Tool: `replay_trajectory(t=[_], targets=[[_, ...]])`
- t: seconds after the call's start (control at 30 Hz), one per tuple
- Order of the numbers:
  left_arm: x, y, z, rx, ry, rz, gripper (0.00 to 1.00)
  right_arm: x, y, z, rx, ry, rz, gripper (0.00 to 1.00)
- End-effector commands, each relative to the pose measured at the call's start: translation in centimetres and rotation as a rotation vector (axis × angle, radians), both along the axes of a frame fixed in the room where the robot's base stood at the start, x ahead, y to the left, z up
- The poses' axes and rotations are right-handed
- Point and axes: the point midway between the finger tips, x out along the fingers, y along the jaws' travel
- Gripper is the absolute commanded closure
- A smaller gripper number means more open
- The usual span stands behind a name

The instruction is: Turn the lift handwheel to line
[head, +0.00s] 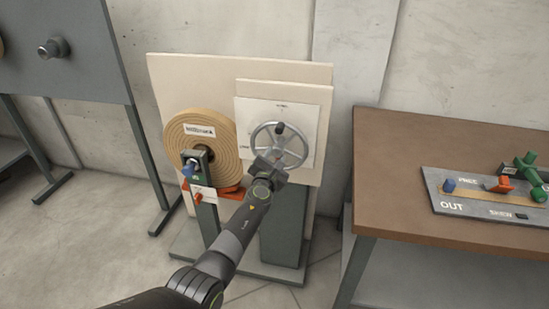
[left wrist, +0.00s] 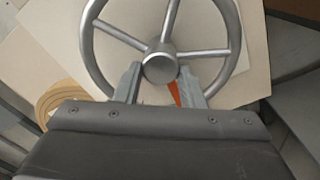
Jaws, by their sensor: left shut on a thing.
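The lift handwheel (head: 280,147) is a grey spoked wheel on a white plate (head: 312,118) fixed to a cream panel. A dark knob (head: 280,128) shows near the top of its rim. Small marks on the plate are too small to read. My left gripper (head: 271,162) reaches the wheel from the lower front and is shut on it. In the left wrist view its fingers (left wrist: 160,85) stand either side of the handwheel's hub (left wrist: 160,68). An orange-red strip (left wrist: 174,93) shows between them. My right gripper is out of view.
A tan wound roll (head: 221,145) sits left of the wheel, with a green and blue clamp (head: 196,163) at its centre. A brown table (head: 390,150) at the right carries a grey board (head: 470,207) with coloured parts. A dark panel stands at the far left.

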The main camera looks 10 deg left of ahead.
Motion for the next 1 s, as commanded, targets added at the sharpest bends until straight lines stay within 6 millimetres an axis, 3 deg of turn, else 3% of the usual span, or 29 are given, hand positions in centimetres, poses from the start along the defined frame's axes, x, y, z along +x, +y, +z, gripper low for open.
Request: replay_trajectory(t=[0.57, 0.6, 0.7, 0.77, 1.0], targets=[[0.05, -0.16, 0.2, -0.003, -0.003, -0.003, 1.0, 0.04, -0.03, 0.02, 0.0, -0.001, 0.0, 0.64], [0.04, -0.16, 0.21, -0.003, -0.003, -0.003, 0.62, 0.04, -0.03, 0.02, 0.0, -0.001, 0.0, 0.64], [0.05, -0.15, 0.2, -0.003, -0.003, -0.003, 0.49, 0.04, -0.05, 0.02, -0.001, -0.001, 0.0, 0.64], [0.04, -0.13, 0.18, -0.003, -0.002, -0.002, 0.44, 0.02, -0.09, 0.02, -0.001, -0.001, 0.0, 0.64], [0.0, -0.07, 0.11, -0.002, -0.002, -0.001, 0.44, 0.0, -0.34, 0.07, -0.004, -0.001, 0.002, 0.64]])
